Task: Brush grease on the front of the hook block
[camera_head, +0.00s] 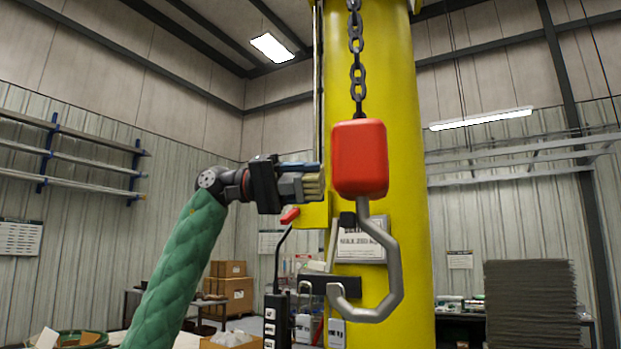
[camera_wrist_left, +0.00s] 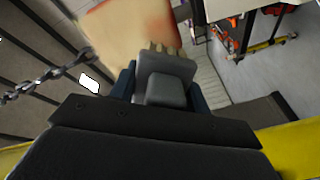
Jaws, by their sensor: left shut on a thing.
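The red hook block (camera_head: 360,158) hangs from a dark chain (camera_head: 357,60), with a grey hook (camera_head: 392,270) below it. My left gripper (camera_head: 308,182) is just left of the block and shut on a brush. In the left wrist view, the bristles (camera_wrist_left: 165,47) overlap the edge of the block (camera_wrist_left: 125,32); contact cannot be told. The block's face there looks pale orange with redder edges; whether that is grease or light is unclear. My right gripper is not in view.
A thick yellow column (camera_head: 410,200) stands behind the block, with a sign (camera_head: 362,240) on it. A dark grey stack (camera_head: 530,305) is at the right. Cardboard boxes (camera_head: 232,290) stand at the back left. The air left of my arm is free.

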